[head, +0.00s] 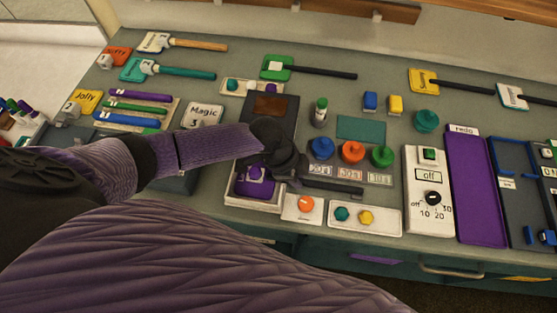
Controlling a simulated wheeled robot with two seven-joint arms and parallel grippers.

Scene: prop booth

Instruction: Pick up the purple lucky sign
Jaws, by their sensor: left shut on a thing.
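A dark handle (338,189) runs to the right from under my gripper, in line with the sign. My left gripper (291,174) comes in from the left over the junction of sign and handle and is shut on it. The gripper hides that junction, and I cannot tell whether the sign is clear of the counter. My right gripper is not in view.
Blue, orange and green knobs (352,153) stand close to the right of the gripper. White panels (303,208) with knobs lie just in front. A white switch box (428,205) and a purple tray (473,190) are farther right. Other signs, including a green one (277,68), lie behind.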

